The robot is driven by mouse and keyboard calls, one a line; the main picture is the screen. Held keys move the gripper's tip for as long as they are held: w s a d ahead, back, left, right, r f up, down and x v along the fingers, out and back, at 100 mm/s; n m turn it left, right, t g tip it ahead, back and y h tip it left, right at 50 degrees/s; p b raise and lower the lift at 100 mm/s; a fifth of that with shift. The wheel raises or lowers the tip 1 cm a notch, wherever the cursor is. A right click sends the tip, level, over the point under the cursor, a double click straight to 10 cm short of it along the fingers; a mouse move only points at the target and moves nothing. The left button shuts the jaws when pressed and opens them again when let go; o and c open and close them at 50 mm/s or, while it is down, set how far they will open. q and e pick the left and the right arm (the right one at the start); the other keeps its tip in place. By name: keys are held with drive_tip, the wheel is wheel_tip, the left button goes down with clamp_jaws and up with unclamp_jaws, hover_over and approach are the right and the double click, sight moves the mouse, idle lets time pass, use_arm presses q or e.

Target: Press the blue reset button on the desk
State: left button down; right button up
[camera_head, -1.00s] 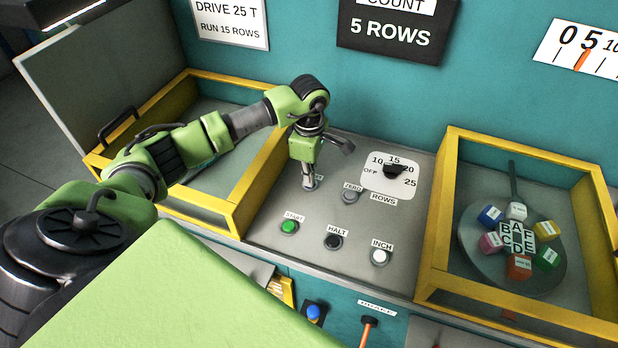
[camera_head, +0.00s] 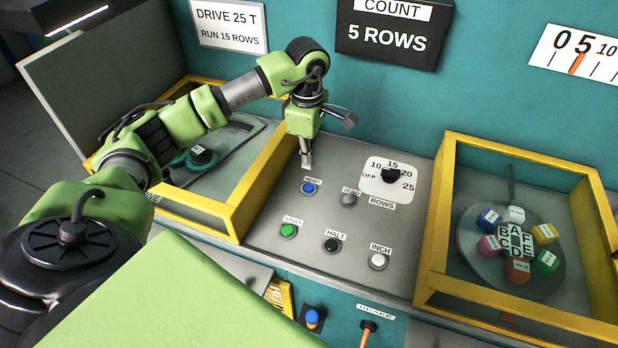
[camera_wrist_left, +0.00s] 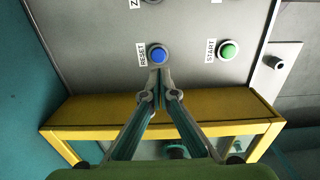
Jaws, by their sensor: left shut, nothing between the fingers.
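The blue reset button (camera_head: 309,188) sits on the grey desk panel (camera_head: 270,222), under a label reading RESET. My left gripper (camera_head: 307,165) is shut and empty, pointing down above and behind the button, apart from it in the head view. I cannot tell whether the button is pressed in. My right gripper is not in view.
The green START (camera_head: 288,230), black HALT (camera_head: 331,244), white INCH (camera_head: 378,261) and grey ZERO (camera_head: 348,199) buttons are close by. A rotary dial (camera_head: 391,175) stands at right. Yellow-framed bays (camera_head: 240,205) flank the panel. Another blue button (camera_head: 312,318) is on the lower front.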

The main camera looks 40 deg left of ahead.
use_arm(q)
wheel_tip(320, 180, up, 5)
drive_tip(key=shift+w+a+f+b, duration=0.1)
drive_tip(key=shift+w+a+b, duration=0.05)
drive_tip(key=shift+b, duration=0.3)
idle(0.4)
